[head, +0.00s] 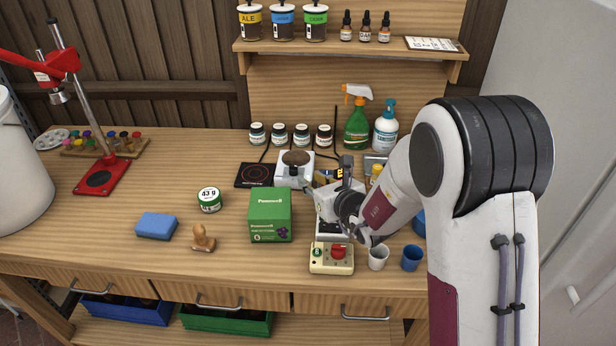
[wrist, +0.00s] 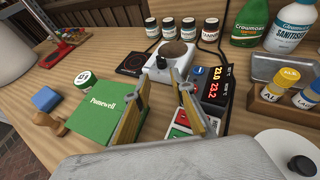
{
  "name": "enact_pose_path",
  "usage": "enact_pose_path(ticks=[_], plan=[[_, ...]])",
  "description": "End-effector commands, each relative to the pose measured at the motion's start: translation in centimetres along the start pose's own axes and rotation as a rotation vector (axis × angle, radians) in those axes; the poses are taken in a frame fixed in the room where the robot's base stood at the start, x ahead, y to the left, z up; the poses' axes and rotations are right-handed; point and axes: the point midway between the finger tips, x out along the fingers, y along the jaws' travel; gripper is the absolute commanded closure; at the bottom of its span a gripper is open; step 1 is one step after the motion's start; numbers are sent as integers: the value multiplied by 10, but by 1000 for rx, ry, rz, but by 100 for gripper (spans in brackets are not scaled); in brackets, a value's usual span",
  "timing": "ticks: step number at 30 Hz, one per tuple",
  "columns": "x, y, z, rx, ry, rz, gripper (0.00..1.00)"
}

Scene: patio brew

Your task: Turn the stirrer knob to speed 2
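The stirrer (head: 294,167) is a white box with a round brownish top plate, standing mid-table behind the green box. In the wrist view the stirrer (wrist: 176,65) shows its dark knob (wrist: 161,62) on the near face. The knob's pointer and speed marks are too small to read. My gripper (head: 325,180) is just right of and in front of the stirrer in the head view. In the wrist view my gripper (wrist: 164,85) is open, with its two yellowish fingers apart and nothing between them. The fingertips point toward the knob's side of the stirrer and appear apart from it.
A green box (head: 270,216) stands close to the left of my gripper. A black controller (wrist: 213,86) reading 23.0 and 23.2 is close on the right. Several small jars (head: 280,134) stand behind the stirrer. A dark hot-plate-like pad (head: 255,175) lies left of it.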

Motion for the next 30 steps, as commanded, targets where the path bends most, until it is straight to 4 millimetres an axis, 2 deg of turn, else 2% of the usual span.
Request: enact_pose_path(ticks=[5,11,21,30], plan=[[-8,7,12,-48,-15,31,76],[-28,27,39,-173,-50,108,76],[-82,72,80,-477,-115,270,76],[-137,105,94,-758,-150,395,76]])
